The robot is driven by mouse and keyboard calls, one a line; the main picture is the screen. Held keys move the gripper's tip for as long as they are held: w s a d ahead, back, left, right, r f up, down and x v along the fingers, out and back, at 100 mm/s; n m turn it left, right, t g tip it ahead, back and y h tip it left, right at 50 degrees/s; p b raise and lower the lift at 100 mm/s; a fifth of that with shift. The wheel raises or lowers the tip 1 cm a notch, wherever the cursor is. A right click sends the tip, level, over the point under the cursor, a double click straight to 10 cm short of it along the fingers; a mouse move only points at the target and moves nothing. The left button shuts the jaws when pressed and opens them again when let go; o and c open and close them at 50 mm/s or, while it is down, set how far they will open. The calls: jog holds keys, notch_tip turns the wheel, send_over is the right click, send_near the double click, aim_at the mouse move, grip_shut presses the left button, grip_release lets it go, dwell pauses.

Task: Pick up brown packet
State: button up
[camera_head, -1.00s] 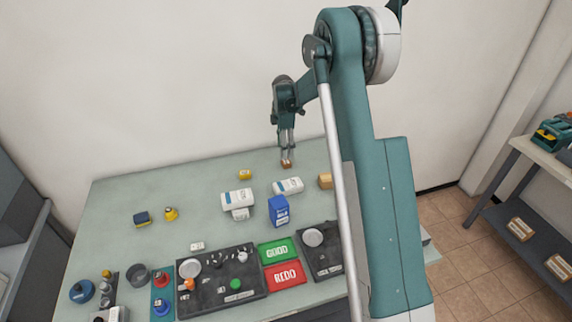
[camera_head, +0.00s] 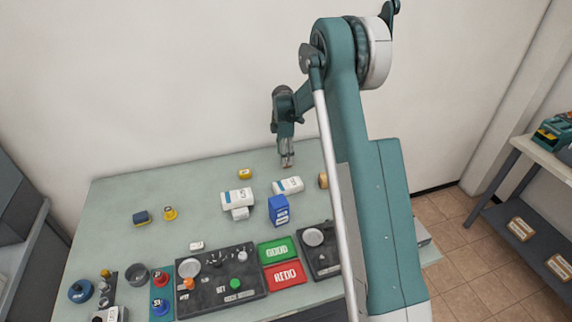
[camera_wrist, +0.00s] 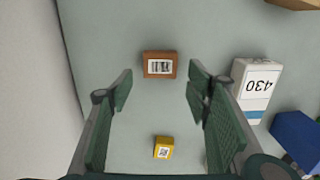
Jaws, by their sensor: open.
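The brown packet (camera_wrist: 160,64) is a small box with a white barcode label on top. In the wrist view it lies on the table just beyond the gap between my fingertips. My gripper (camera_wrist: 159,88) is open and empty, with one finger on each side of that gap. In the head view my gripper (camera_head: 287,162) points down near the back edge of the table and mostly hides the packet.
A yellow cube (camera_wrist: 163,147) and a white box marked 430 (camera_wrist: 253,90) lie nearby. A blue box (camera_head: 279,210) and white packages (camera_head: 237,199) stand farther forward. A tan box (camera_head: 323,180) is partly behind my arm. The wall borders the back edge.

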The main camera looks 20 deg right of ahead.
jog(key=shift+f, duration=1.55)
jog(key=shift+c, duration=0.6)
jog(key=c, duration=0.9)
